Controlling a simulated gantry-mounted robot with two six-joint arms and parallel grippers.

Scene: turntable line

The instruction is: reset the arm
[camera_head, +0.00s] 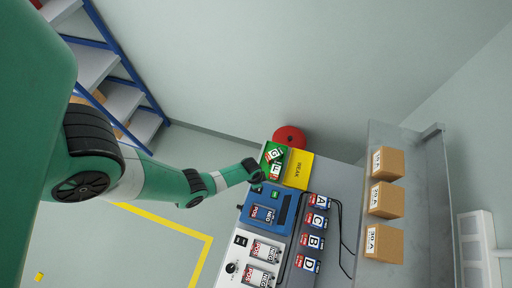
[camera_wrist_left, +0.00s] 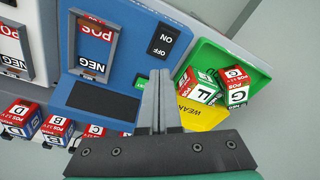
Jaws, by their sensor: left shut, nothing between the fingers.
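My left arm comes in from the left in the head view. My left gripper (camera_head: 258,186) is at the near edge of the green tray, by the blue tester (camera_head: 284,203). In the left wrist view the gripper's fingers (camera_wrist_left: 160,78) are closed together with nothing between them. They point at the tester's right side, just beside a partly hidden green button (camera_wrist_left: 141,82). My right gripper is not in view.
The green tray (camera_wrist_left: 222,50) holds lettered batteries, beside the yellow WEAK tray (camera_head: 298,169). Several batteries (camera_head: 316,220) and black cables lie right of the tester. A white device (camera_head: 240,254) stands below it. Cardboard boxes (camera_head: 384,200) sit on a grey shelf (camera_head: 418,180).

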